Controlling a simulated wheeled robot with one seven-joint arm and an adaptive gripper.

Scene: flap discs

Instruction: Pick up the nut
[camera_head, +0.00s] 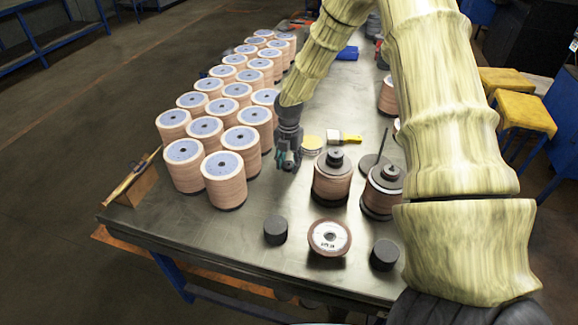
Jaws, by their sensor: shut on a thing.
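My gripper (288,161) points down over the middle of the metal table (235,222), just right of the stacks of discs. It is shut on a small dark thing at its fingertips, which looks like the nut (288,167). The nut is tiny here and partly hidden by the fingers. I cannot tell whether it touches the table top or hangs just above it.
Rows of flap disc stacks (224,179) stand left of my gripper. Right of it are a disc stack with a dark top (332,178), a yellow-handled brush (343,137) and another stack. Black cylinders (276,230) and a single disc (330,238) lie near the front.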

